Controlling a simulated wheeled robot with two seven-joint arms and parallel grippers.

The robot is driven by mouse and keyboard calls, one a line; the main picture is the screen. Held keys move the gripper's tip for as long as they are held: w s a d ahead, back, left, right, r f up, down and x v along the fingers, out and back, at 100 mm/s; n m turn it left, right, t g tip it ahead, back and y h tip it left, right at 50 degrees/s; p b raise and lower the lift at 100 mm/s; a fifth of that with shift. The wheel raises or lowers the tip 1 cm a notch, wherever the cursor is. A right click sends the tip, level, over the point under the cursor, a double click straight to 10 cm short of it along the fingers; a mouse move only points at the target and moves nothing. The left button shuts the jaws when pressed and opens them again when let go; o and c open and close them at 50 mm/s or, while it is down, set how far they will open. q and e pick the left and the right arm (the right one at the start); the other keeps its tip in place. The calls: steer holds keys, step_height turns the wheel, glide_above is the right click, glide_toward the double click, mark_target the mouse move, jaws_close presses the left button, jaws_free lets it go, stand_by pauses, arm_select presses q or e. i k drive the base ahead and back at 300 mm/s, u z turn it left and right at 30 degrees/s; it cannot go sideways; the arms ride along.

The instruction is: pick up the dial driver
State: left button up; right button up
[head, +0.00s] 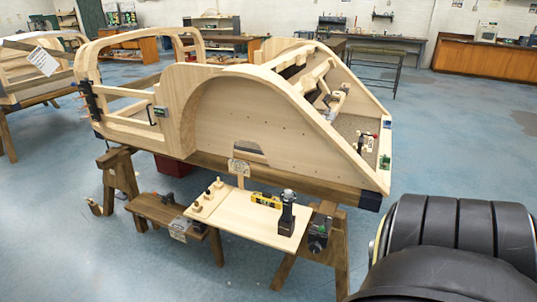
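A black upright tool (288,213), which looks like a driver standing on its base, is on a pale wooden board (235,220) in front of the wooden bodyframe. It is near the board's right end. I cannot read any dial on it at this size. Neither of my grippers shows. A large black ribbed part at the lower right looks like my own arm; no fingers are seen on it.
A yellow level (266,200) lies left of the tool. Several small wooden-handled items (208,195) stand at the board's left. A dark vise-like device (319,235) hangs at its right. The wooden bodyframe (240,115) rises behind on trestles. Blue floor (70,250) is clear at left.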

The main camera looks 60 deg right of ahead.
mark_target(287, 204)
steer(key=z, duration=0.1)
steer(key=i, duration=1.55)
steer(key=z, duration=0.4)
